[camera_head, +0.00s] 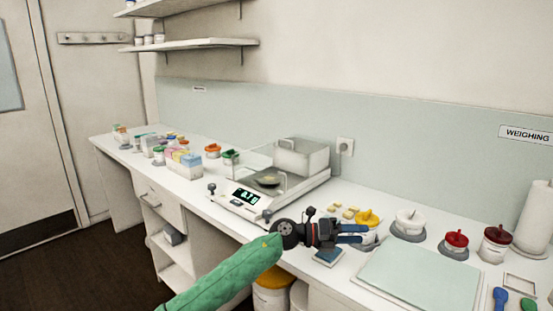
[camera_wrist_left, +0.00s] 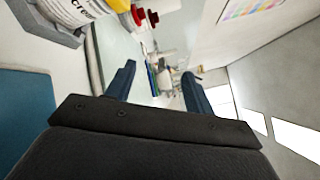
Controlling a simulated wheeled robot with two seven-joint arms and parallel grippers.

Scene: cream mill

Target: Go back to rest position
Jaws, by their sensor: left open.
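My left arm, in a green sleeve, comes in from the bottom of the head view. My left gripper (camera_head: 362,234) is above the counter's front part, its two dark blue fingers pointing right. In the left wrist view the gripper (camera_wrist_left: 158,82) has its fingers apart, with nothing between them. It is near the yellow-lidded jar (camera_head: 368,217) and above a small blue-topped pad (camera_head: 328,256); I cannot tell the exact height. My right gripper is not in view.
A balance (camera_head: 244,196) with a dark dish (camera_head: 268,180) stands left of the gripper. A white jar (camera_head: 409,222), red-lidded jar (camera_head: 456,241), dark red-lidded jar (camera_head: 495,242) and pale green mat (camera_head: 420,278) are at right. A paper roll (camera_head: 536,220) stands far right.

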